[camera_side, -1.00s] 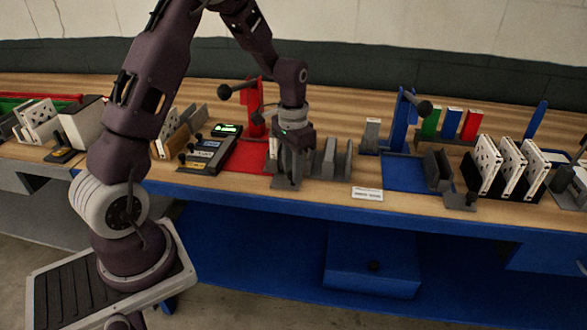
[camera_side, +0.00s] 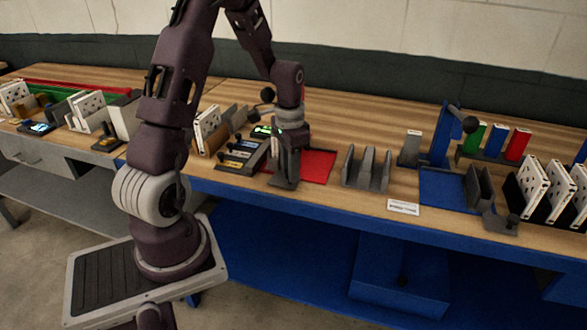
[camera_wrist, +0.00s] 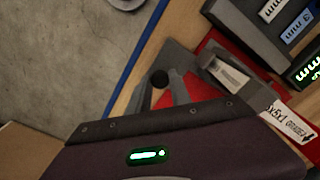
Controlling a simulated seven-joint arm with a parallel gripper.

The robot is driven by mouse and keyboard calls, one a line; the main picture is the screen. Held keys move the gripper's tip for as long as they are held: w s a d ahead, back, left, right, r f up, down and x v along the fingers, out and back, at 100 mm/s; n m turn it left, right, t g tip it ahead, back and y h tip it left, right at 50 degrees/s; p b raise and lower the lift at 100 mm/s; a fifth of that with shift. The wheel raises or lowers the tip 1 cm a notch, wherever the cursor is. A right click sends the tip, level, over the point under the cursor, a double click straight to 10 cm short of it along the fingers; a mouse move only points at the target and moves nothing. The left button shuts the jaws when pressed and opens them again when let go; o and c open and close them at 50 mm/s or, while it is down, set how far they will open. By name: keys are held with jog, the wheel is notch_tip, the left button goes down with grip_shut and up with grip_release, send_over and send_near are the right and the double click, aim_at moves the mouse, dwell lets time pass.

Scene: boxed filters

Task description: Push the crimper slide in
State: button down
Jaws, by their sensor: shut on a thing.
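The red crimper shows its red base plate (camera_side: 318,165) on the bench, to the right of and behind my gripper. My gripper (camera_side: 287,178) points down at the crimper's front side, low over the grey crimper slide (camera_side: 283,185), mostly hidden behind the gripper. In the wrist view the slide's grey plate (camera_wrist: 182,58) lies beside the red base, and its dark round knob (camera_wrist: 160,78) sits at my gripper (camera_wrist: 160,92). The gripper is shut on the slide at the knob. The exact finger contact is hard to see.
A grey slotted holder (camera_side: 366,170) stands right of the red crimper. Left are dark trays with labels and a green display (camera_side: 262,130). A blue crimper (camera_side: 442,185) stands further right. A small white label (camera_side: 403,207) lies near the front edge.

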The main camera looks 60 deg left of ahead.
jog(key=c, duration=1.3)
grip_release()
jog(key=shift+s+a, duration=0.2)
jog(key=shift+a, duration=0.1)
jog(key=shift+o, duration=0.7)
jog(key=shift+d, duration=0.1)
jog(key=shift+w, duration=0.1)
jog(key=shift+w+d, duration=0.3)
jog(key=shift+d, duration=0.05)
jog(key=w+d, duration=0.7)
jog(key=shift+r, duration=0.3)
jog(key=s+d+r+t, duration=0.1)
jog(key=s+d+r, duration=0.2)
jog(key=r, duration=0.5)
jog(key=s+d+r+t, duration=0.1)
jog(key=s+d+r, duration=0.25)
jog(key=r, duration=0.45)
jog(key=s+d+r+t, duration=0.1)
jog(key=s+d+r, duration=0.1)
jog(key=s, duration=0.3)
jog(key=s+d+r+t, duration=0.1)
jog(key=s+d+r, duration=0.1)
jog(key=s, duration=0.4)
jog(key=shift+d+r, duration=0.15)
jog(key=shift+d, duration=0.5)
